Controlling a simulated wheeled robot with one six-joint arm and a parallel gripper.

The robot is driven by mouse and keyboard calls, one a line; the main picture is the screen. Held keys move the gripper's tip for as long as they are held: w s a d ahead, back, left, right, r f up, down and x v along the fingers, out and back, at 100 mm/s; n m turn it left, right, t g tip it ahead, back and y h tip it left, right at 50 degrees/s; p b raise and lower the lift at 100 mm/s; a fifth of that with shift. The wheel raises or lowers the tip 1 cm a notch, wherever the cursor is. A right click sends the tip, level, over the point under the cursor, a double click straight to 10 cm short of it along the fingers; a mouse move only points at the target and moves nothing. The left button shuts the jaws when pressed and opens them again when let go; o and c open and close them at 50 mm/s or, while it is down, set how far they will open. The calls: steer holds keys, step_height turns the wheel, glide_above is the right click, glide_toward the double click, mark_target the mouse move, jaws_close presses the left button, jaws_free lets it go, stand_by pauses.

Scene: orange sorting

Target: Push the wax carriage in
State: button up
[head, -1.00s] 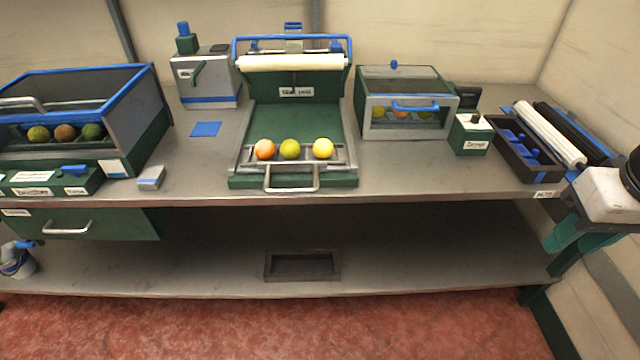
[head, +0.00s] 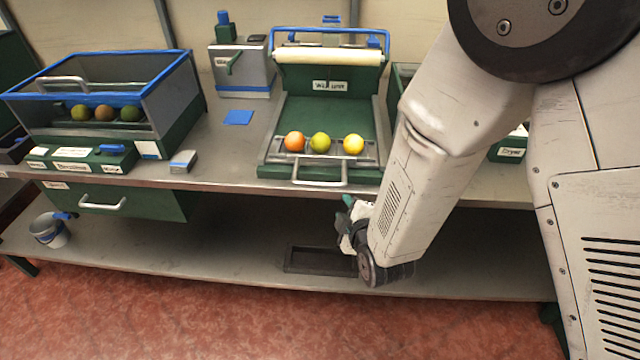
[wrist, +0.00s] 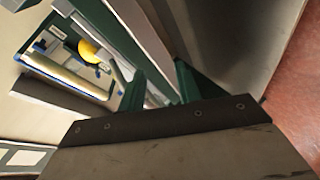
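The wax unit (head: 325,120) stands on the bench in the head view, with a cream roller (head: 328,57) across its top. Its wax carriage (head: 272,152) sits at the front and holds an orange fruit (head: 294,142), a green-yellow fruit (head: 320,142) and a yellow fruit (head: 353,144). The carriage's pale handle (head: 320,183) sticks out at the bench's front edge. My gripper (head: 346,208) is below and slightly right of the handle, apart from it, partly hidden by my wrist. In the wrist view, its green fingers (wrist: 158,82) stand apart with nothing seen between them.
Left on the bench are a blue-rimmed bin (head: 180,95) with fruit, a grey box (head: 240,70) and a blue pad (head: 238,117). A dark tray (head: 300,262) lies on the lower shelf. My arm hides much of the right side.

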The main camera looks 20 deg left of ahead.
mark_target(320, 184)
steer(key=s+a+r+n+t+y, duration=0.3)
steer(key=s+n+t+y, duration=0.1)
steer(key=n+t, duration=0.15)
steer(key=shift+n+g, duration=0.25)
steer(key=x, duration=0.7)
steer(key=shift+w+a+f, duration=0.1)
steer(key=shift+w, duration=0.3)
steer(key=shift+c, duration=0.3)
